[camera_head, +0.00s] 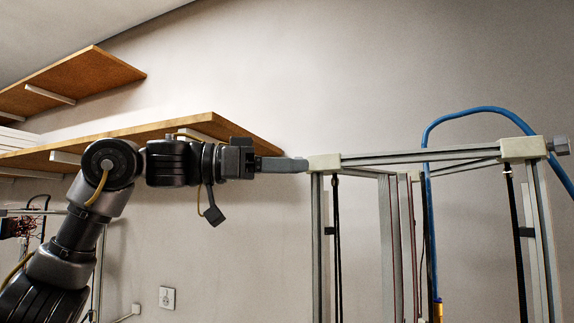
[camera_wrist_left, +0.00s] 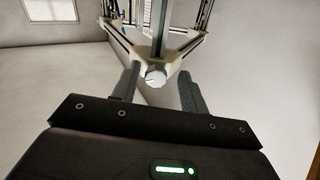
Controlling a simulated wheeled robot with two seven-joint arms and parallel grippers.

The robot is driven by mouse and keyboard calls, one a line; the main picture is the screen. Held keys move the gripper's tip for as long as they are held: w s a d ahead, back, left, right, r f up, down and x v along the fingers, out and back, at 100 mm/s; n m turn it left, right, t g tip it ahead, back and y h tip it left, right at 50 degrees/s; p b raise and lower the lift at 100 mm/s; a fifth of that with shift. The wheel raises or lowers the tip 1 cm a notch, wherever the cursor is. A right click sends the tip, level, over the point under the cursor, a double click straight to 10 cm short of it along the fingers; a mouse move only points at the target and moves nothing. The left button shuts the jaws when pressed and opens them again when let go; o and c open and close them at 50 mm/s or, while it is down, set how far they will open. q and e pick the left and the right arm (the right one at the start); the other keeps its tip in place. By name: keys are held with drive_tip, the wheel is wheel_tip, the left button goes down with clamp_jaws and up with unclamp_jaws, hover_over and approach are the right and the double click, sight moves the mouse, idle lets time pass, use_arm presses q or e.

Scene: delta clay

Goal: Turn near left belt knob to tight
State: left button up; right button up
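The near left belt knob (camera_wrist_left: 155,78) is a small pale, rounded knob on the near corner of the printer frame in the left wrist view. My left gripper (camera_wrist_left: 159,72) is open, with one dark finger on each side of the knob and a visible gap to each. In the head view my left gripper (camera_head: 300,165) reaches right to the cream corner bracket (camera_head: 325,163) at the top left of the frame. Its fingers overlap in that view, and the knob is hidden there. My right gripper is in neither view.
A grey knob (camera_head: 560,146) sits on the frame's right corner. A blue tube (camera_head: 427,150) arches over the frame. A wooden shelf (camera_head: 235,130) hangs behind my left arm. The wall space above the frame is clear.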

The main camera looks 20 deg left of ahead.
use_arm(q)
drive_tip(key=shift+s+a+r, duration=0.1)
drive_tip(key=shift+s+a, duration=0.1)
drive_tip(key=shift+s, duration=0.15)
drive_tip(key=c, duration=0.5)
clamp_jaws()
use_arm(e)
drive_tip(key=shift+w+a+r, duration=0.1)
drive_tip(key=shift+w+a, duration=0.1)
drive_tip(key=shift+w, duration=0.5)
use_arm(q)
drive_tip(key=shift+m, duration=0.4)
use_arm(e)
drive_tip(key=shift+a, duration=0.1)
use_arm(q)
drive_tip(key=shift+m+p, duration=1.95)
drive_tip(key=shift+m, duration=5.85)
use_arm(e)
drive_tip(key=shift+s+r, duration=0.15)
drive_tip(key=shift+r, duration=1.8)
